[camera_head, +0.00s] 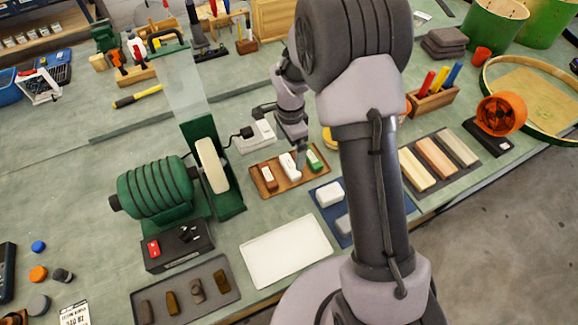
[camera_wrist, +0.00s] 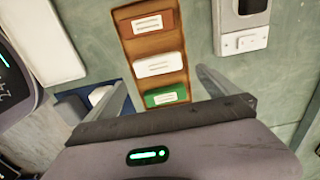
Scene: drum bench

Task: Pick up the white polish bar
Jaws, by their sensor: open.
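The white polish bar (camera_head: 287,168) lies in a shallow wooden tray (camera_head: 262,186), between a brown bar (camera_head: 268,178) and a green bar (camera_head: 314,158). In the wrist view the white bar (camera_wrist: 159,65), with a pale label, sits in the middle slot. The brown bar (camera_wrist: 148,23) is above it and the green bar (camera_wrist: 166,94) below it in that view. My gripper (camera_wrist: 162,78) is open and empty, its fingers on either side of the tray in the picture. In the head view my gripper (camera_head: 301,158) is over the tray and partly covers it; its height is hard to tell.
A green grinder (camera_head: 155,190) with a pale wheel stands left of the tray. A white tray (camera_head: 286,250) lies in front. A dark blue tray with pale blocks (camera_head: 329,194) is close on the right, partly behind my arm. A white power box (camera_head: 256,136) sits behind.

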